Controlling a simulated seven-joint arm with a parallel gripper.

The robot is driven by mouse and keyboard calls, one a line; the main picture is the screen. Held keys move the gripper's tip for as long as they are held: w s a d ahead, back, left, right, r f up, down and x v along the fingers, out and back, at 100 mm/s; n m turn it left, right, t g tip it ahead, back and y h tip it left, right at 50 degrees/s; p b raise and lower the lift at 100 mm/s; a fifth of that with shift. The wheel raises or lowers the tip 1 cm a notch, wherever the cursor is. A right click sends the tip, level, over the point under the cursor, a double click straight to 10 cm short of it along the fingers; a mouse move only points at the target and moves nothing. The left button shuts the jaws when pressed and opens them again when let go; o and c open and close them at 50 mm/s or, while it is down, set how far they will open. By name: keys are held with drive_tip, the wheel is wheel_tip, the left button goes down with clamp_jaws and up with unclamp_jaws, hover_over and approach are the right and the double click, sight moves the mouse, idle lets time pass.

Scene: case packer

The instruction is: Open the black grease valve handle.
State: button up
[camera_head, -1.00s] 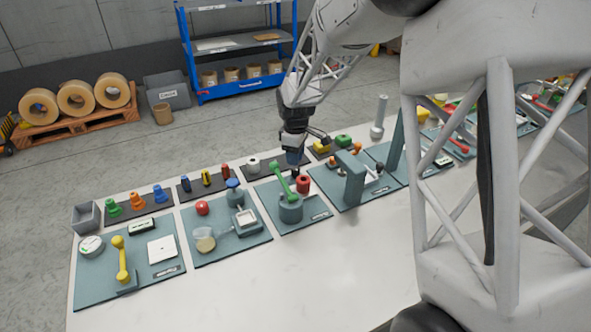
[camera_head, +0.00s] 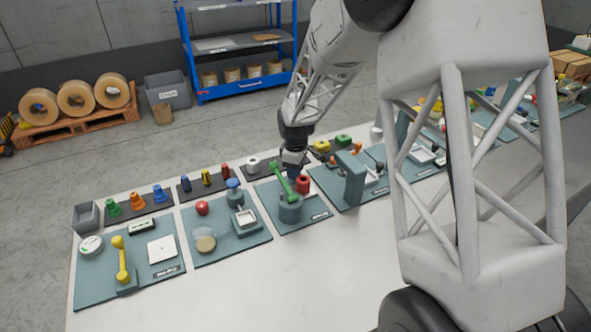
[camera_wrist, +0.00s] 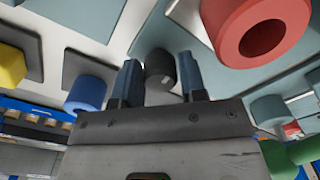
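In the wrist view a short black cylindrical knob (camera_wrist: 159,68), which looks like the black valve handle, stands between the tips of my gripper's two blue fingers (camera_wrist: 160,80). The fingers are apart, with the knob in line with the gap. I cannot tell whether they touch it. In the head view my gripper (camera_head: 292,168) points down over the teal panel (camera_head: 316,220) that holds a green lever (camera_head: 283,182) and a red ring (camera_head: 303,185). The black knob is hidden there behind the gripper and lever.
The red ring is close at the upper right in the wrist view (camera_wrist: 262,30). A blue cylinder (camera_wrist: 90,88) is on the left, and a green part (camera_wrist: 280,158) at the lower right. More panels line the white table (camera_head: 250,290), whose front strip is clear.

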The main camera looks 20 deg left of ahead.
drive_tip(key=c, duration=0.5)
drive_tip(key=shift+m, duration=0.5)
drive_tip(key=m, duration=0.2)
drive_tip(key=shift+m, duration=0.4)
drive_tip(key=m, duration=0.3)
drive_tip(key=shift+m, duration=0.3)
drive_tip(key=m, duration=0.3)
drive_tip(key=shift+m, duration=2.3)
